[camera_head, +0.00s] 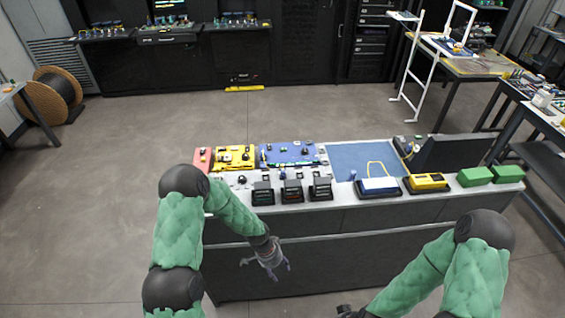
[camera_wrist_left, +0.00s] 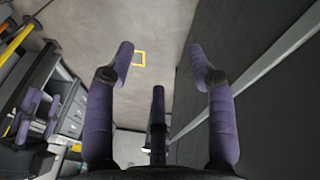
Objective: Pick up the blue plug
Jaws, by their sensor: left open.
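A small upright blue object (camera_head: 352,175) stands at the front left of the blue mat on the workbench; it is too small to tell for sure that it is the blue plug. My left gripper (camera_head: 266,266) hangs in front of the bench's front face, below the worktop and apart from the blue object. In the left wrist view the same gripper (camera_wrist_left: 161,56) has its purple fingers spread, with nothing between them. No blue plug shows in that view.
The workbench holds a yellow tray (camera_head: 235,164), a blue tray (camera_head: 308,150), several dark boxes, a yellow device (camera_head: 426,182) and green boxes (camera_head: 475,177). A blue mat (camera_head: 362,152) is mostly bare. The floor beyond the bench is open.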

